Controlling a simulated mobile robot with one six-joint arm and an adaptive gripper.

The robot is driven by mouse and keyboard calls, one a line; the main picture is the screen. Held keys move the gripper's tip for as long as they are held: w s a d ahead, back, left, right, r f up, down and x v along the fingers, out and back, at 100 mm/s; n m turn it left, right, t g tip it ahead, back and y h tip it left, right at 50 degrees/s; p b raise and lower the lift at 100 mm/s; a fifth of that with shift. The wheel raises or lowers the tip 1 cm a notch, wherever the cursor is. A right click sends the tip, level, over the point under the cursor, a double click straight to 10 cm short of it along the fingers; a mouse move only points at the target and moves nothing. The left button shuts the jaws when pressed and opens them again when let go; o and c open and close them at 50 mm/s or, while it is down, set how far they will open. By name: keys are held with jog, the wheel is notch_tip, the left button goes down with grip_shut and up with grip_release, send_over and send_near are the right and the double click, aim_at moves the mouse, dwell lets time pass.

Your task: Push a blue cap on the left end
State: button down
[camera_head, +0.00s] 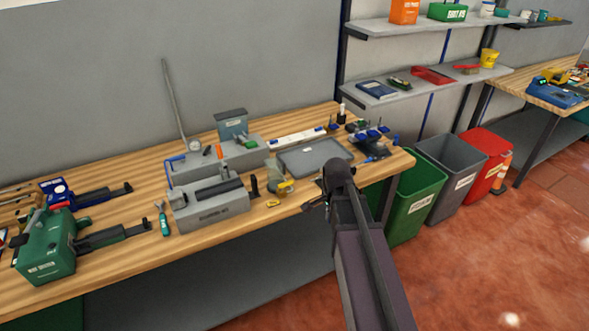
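Several small blue pieces (371,132) sit among dark holders at the right end of the wooden workbench; they are too small to tell if they are caps. A grey fixture (210,207) with a dark bar lying in its top stands mid-bench. Behind it is another grey block (217,161) with a blue piece (176,159) at its left end; I cannot tell if that is a cap. My gripper (314,203) is at the bench's front edge, right of the fixture and apart from it. Its fingers are small and dark, and their opening is unclear.
A grey tray (316,156) lies right of the fixture, with yellow items (286,187) between. A green machine (47,244) stands at the left. Green, grey and red bins (413,198) stand on the floor right of the bench. Shelves (433,85) hang behind.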

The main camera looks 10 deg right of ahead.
jog(key=shift+w+a, duration=0.1)
jog(key=shift+w, duration=0.05)
jog(key=shift+w, duration=0.1)
jog(key=w+a+t, duration=0.1)
jog(key=w+a, duration=0.1)
jog(key=w, duration=0.8)
jog(key=w+a+r+t, duration=0.1)
jog(key=w+a, duration=0.2)
jog(key=w, duration=0.8)
jog(key=shift+w+r+m+t+y+p, duration=0.2)
jog(key=shift+m+t+y+p, duration=0.1)
jog(key=shift+m+y, duration=0.1)
jog(key=shift+f, duration=0.25)
jog(key=shift+s+b+x, duration=0.25)
jog(key=shift+b+x, duration=0.85)
jog(key=shift+b, duration=0.15)
jog(key=shift+s+b+x, duration=0.25)
jog(key=shift+b+x, duration=0.85)
jog(key=shift+b, duration=0.1)
jog(key=shift+w+d+f, duration=0.1)
jog(key=shift+d+f, duration=0.05)
jog(key=shift+d, duration=0.3)
jog(key=shift+w+d, duration=0.2)
jog(key=shift+d, duration=0.4)
jog(key=shift+w+d, duration=0.15)
jog(key=shift+d, duration=0.4)
jog(key=c, duration=0.6)
grip_release()
